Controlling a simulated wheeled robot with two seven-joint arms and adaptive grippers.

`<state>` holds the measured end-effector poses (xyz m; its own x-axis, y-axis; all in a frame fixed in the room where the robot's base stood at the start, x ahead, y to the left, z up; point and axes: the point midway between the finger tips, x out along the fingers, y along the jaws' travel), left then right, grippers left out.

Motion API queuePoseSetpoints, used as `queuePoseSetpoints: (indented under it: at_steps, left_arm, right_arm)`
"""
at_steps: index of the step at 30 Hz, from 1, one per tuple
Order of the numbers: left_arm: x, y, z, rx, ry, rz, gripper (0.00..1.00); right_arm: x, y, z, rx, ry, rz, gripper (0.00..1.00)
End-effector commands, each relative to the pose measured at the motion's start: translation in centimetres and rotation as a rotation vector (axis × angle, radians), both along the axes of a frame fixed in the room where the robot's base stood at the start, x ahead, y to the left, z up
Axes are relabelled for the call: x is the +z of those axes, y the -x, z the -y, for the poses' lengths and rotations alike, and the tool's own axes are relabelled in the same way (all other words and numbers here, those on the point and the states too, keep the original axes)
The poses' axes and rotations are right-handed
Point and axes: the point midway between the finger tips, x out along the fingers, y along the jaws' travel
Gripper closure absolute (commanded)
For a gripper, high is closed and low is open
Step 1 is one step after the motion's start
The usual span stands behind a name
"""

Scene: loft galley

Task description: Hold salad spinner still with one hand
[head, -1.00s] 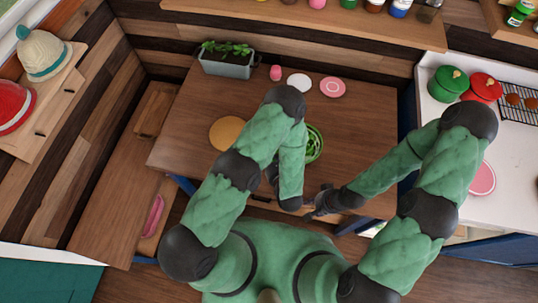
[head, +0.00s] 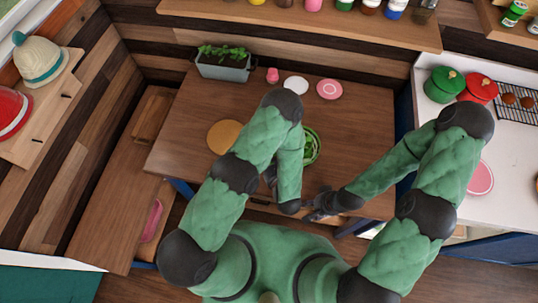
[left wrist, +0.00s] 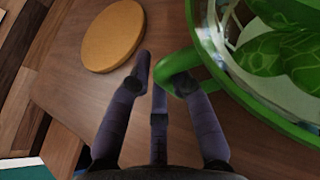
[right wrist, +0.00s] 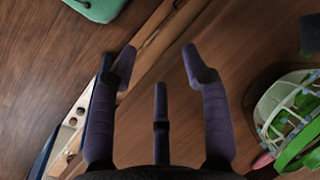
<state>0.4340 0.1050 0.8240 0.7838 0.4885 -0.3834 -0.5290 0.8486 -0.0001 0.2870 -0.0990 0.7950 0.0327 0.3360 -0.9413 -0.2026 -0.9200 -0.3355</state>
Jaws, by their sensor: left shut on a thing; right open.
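The salad spinner (head: 312,146) stands on the wooden table, partly hidden behind my left forearm in the head view. The left wrist view shows its green rim and side handle (left wrist: 177,66), with green leaves inside. My left gripper (left wrist: 163,76) is shut on that handle. In the right wrist view the spinner (right wrist: 288,122) shows at the right edge, with a pale basket and green parts. My right gripper (right wrist: 159,58) is open and empty, apart from the spinner. In the head view my right gripper (head: 314,206) is near the table's front edge.
A round tan board (head: 224,137) lies left of the spinner. A planter (head: 224,64), a pink cup (head: 272,75), a white plate (head: 296,84) and a pink plate (head: 329,88) stand at the back. The table's right side is clear. A white counter (head: 480,140) is at right.

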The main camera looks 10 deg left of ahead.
Motion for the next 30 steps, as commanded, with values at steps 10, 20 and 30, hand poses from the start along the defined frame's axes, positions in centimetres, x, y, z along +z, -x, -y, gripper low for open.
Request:
queuePoseSetpoints:
  at_steps: [10,20,30]
  left_arm:
    - [0.1,-0.1,0.0,0.000,0.002,0.003,1.00]
    - [0.1,-0.1,0.0,0.000,0.001,0.004,1.00]
    - [0.1,-0.1,0.0,0.000,0.001,0.004,1.00]
  right_arm:
    - [1.1,-2.0,1.3,-0.330,-0.005,-0.162,0.48]
    - [4.3,-6.3,0.8,-0.750,-0.009,-0.368,0.48]
    - [9.0,-10.2,-0.2,-1.158,0.023,-0.557,0.48]
